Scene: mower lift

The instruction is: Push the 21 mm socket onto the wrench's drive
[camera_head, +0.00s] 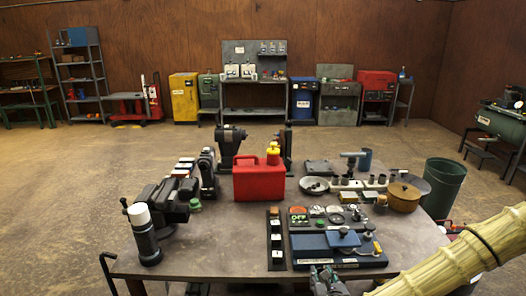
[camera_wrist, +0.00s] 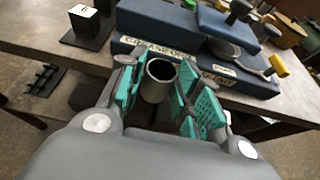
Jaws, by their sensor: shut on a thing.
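My gripper (camera_wrist: 155,95) has teal pads and is shut on a dull grey, hollow cylinder, which looks like the socket (camera_wrist: 157,82). The socket's open round end faces up toward the wrist camera, and its size mark cannot be read. In the head view my gripper (camera_head: 328,282) is low at the table's front edge, and the socket cannot be made out there. A tool with a yellow grip (camera_wrist: 278,65) lies on the blue fixture (camera_wrist: 165,50) beyond my gripper; it may be the wrench, but its drive is not clear. The fixture also shows in the head view (camera_head: 312,245).
A black stand with white labels (camera_head: 275,242) is left of the fixture. A rack of sockets (camera_head: 345,184), a red can (camera_head: 258,183) and a vise (camera_head: 165,203) stand farther back.

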